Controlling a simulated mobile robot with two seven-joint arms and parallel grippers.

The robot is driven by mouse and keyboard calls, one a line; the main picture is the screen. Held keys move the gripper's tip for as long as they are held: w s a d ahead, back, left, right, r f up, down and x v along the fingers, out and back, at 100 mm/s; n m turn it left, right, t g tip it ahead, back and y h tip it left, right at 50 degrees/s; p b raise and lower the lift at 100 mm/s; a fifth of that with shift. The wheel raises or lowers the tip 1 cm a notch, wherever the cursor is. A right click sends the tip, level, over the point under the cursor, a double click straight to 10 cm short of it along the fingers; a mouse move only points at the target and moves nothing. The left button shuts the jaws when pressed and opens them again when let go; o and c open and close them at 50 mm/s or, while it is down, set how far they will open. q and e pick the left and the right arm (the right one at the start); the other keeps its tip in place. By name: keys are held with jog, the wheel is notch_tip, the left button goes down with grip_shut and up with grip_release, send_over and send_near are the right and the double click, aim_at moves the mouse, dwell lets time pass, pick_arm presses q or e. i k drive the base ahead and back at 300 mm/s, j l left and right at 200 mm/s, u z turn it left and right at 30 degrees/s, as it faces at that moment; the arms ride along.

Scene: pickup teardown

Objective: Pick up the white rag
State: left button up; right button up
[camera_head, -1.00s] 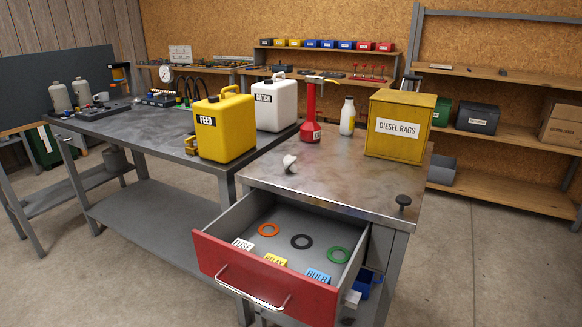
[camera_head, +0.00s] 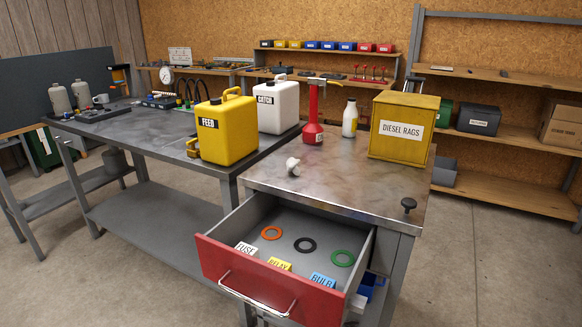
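A small white crumpled thing (camera_head: 293,166), which looks like the white rag, sits on the worn metal top of the near workbench (camera_head: 335,180). It lies behind the open drawer and in front of the red can. It is too small to make out its folds. Neither of my grippers is in view.
The red-fronted drawer (camera_head: 262,285) stands open with orange, black and green rings inside. A black knob (camera_head: 408,204) is at right.

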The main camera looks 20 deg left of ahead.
aim_at(292, 164)
jog(key=i+j, duration=0.1)
jog(key=j, duration=0.8)
jog(key=i+j, duration=0.15)
jog(key=j, duration=0.75)
jog(key=i+j+z, duration=0.1)
jog(key=j, duration=0.8)
jog(key=i+j, duration=0.1)
jog(key=j, duration=0.75)
